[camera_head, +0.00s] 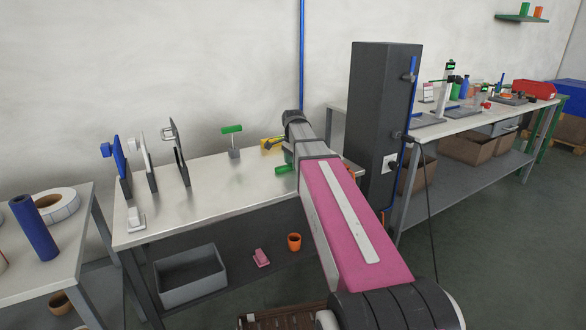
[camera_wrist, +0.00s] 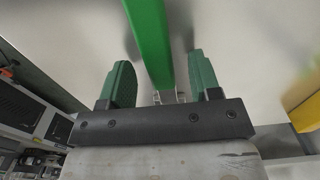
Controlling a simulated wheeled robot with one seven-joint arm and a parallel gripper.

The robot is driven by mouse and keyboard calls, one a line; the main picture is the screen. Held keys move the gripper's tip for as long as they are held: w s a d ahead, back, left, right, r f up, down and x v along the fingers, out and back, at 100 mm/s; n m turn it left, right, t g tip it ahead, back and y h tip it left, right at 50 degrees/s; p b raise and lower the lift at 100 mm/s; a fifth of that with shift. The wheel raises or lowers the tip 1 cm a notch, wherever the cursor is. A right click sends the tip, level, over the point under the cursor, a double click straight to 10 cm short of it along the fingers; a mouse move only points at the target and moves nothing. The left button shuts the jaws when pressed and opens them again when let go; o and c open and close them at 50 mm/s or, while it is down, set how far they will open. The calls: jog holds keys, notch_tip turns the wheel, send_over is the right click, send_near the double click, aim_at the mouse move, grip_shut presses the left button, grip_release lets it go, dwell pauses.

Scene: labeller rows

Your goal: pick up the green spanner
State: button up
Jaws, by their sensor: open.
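In the wrist view, a long green bar (camera_wrist: 148,35), which looks like the green spanner, runs from the top edge down between the two green fingers of my gripper (camera_wrist: 159,62). The fingers are apart, with a gap on each side of the bar. Small pale metal bits show at the bar's near end. In the head view my arm hides most of the gripper. A green piece (camera_head: 283,169) shows just left of my wrist over the bench; I cannot tell whether it is the spanner or a finger.
The pale bench (camera_head: 215,195) lies under my gripper. A yellow object (camera_head: 270,145) is close by, and in the wrist view it shows at right (camera_wrist: 303,108). A green-topped stand (camera_head: 233,142) and upright holders (camera_head: 150,165) stand farther left. A dark column (camera_head: 375,120) rises at right.

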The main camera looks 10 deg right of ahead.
jog(key=shift+f, duration=0.3)
grip_shut()
jog(key=shift+r, duration=0.15)
